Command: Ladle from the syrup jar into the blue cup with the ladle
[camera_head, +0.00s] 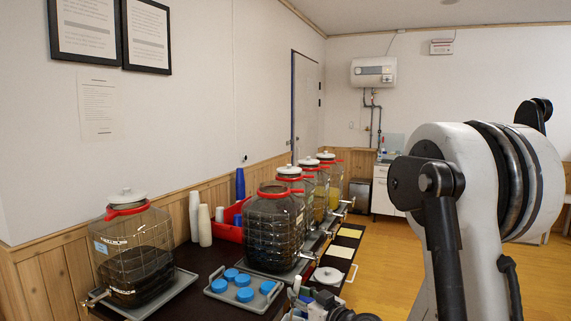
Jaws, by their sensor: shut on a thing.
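A glass jar of dark contents (272,235) stands mid-table with its red-rimmed mouth uncovered. Another dark-filled jar (133,255) at the left has its white lid on. I cannot read which one is the syrup jar. Several blue round cups or caps (243,295) sit on a grey tray, and a tall blue cup stack (240,184) stands behind. My gripper (318,304) is at the bottom edge, partly cut off, near the front of the table. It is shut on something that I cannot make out. I cannot clearly identify the ladle.
A white lid (327,276) lies to the right of the open jar. More lidded jars (314,190) stand in a row behind it. White cup stacks (204,225) and a red bin (229,231) are near the wall. My arm blocks the right side.

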